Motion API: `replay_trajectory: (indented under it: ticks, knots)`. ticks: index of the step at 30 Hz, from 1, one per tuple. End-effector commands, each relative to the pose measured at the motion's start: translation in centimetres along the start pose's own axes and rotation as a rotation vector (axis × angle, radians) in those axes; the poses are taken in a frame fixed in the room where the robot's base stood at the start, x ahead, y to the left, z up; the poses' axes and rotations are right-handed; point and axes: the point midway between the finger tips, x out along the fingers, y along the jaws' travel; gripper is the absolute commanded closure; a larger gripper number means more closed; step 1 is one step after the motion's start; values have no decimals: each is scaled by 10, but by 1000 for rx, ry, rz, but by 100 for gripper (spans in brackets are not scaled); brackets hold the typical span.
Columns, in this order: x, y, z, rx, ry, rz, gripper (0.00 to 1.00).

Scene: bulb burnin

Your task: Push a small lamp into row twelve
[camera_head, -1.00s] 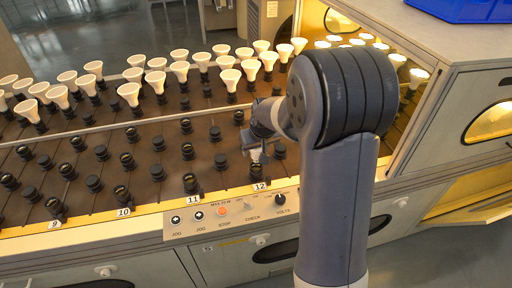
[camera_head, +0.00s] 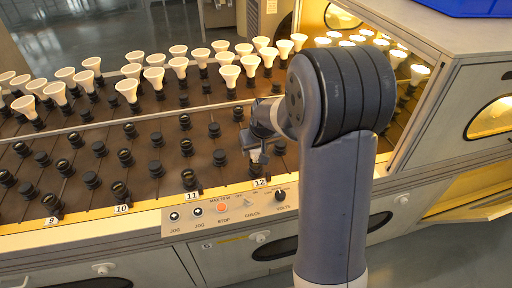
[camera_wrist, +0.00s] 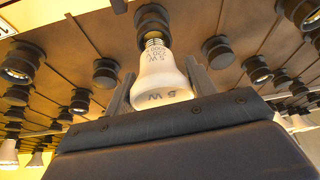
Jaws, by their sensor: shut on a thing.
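My gripper (camera_head: 257,155) is over the front end of the row labelled 12 (camera_head: 261,183). In the wrist view my gripper (camera_wrist: 158,84) is shut on a small white lamp (camera_wrist: 163,76) marked 5 W, with one finger on each side. The lamp's metal screw base points at a dark round socket (camera_wrist: 152,22) and is at its mouth. I cannot tell how deep the base sits. In the head view my gripper and arm hide the lamp and that socket.
Several white lamps (camera_head: 126,89) stand in the back rows. The front sockets (camera_head: 125,156) of the neighbouring rows are empty. A control panel (camera_head: 230,208) runs along the front edge. A lit cabinet (camera_head: 436,110) stands at the right.

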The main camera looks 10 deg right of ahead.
Motion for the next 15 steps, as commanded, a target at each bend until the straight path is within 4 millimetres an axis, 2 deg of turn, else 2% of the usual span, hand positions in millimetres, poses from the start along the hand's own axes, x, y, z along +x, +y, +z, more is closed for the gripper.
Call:
replay_trajectory:
  ticks: [15]
  knots:
    - [16, 0, 6, 0, 0, 0, 70]
